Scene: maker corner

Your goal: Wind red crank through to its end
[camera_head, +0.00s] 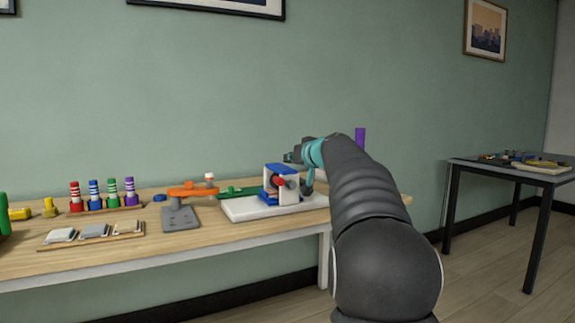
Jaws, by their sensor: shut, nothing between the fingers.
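A blue and white box-shaped mechanism (284,171) stands on a pale base plate (240,212) on the long wooden workbench. A red part (279,182), which looks like the red crank, shows at its front face beside a dark round piece. How far it is turned cannot be told. My arm reaches in from the lower right, its teal wrist above and right of the mechanism. My gripper (307,188) is small and partly hidden there, close to the mechanism's right side. It is shut and empty; whether it touches the crank is unclear.
A purple post (360,138) rises behind my arm. A second table (505,170) stands right.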

